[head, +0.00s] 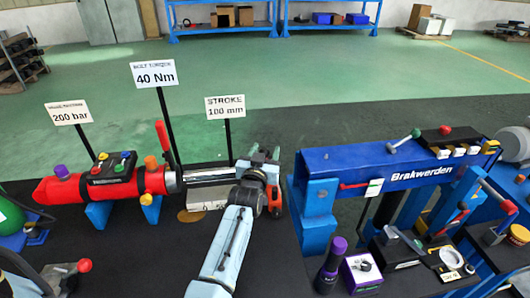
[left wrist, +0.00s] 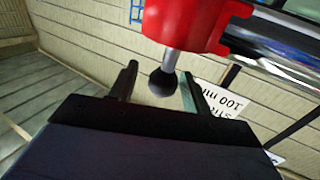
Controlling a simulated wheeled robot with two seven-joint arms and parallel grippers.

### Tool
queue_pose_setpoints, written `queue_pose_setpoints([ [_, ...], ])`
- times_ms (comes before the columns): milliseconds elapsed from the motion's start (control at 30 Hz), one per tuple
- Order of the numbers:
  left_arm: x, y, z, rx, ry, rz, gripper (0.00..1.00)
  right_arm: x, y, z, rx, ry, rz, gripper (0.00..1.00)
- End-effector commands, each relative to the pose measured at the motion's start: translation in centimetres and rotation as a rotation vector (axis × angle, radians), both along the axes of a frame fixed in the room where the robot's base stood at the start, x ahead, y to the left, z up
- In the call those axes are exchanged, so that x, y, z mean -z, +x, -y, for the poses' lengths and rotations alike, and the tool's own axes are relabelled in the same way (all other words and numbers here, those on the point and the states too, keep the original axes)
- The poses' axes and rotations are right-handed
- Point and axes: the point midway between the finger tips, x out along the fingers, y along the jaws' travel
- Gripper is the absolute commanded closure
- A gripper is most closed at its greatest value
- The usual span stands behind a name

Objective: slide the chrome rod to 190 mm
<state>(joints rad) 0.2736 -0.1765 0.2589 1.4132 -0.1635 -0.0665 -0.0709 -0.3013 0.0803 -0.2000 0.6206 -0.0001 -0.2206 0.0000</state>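In the left wrist view, the rod (left wrist: 285,48) meets a red block (left wrist: 190,22) with a short grey stem and a black ball knob (left wrist: 162,82). My left gripper (head: 265,155) is at the rod's right end and hides much of it. In the left wrist view, its fingers (left wrist: 160,88) are apart, one on each side of the knob; contact cannot be told. A stroke sign (head: 225,107) appears to read 100 mm. My right gripper is out of view.
Signs reading 200 bar (head: 69,113) and 40 Nm (head: 154,74) stand on posts behind the cylinder. A blue crane beam (head: 345,162) stands close right of my left gripper. A red-knobbed lever (head: 84,265) is at the front left.

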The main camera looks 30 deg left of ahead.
Motion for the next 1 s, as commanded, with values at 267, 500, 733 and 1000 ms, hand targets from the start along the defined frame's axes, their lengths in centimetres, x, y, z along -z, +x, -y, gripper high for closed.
queue_pose_setpoints([
  [267, 0.0, -0.8, 0.1, -0.002, 0.001, 0.000, 0.52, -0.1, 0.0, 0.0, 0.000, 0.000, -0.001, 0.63],
  [500, 0.1, -4.9, 1.0, -0.001, 0.000, -0.002, 0.52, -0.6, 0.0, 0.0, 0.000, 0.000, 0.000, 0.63],
  [733, 0.1, -9.5, 2.1, -0.001, -0.001, -0.003, 0.52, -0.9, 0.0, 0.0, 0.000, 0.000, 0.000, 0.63],
  [1000, 0.0, -12.6, 2.8, 0.000, 0.000, 0.000, 0.52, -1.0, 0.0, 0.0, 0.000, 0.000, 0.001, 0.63],
])
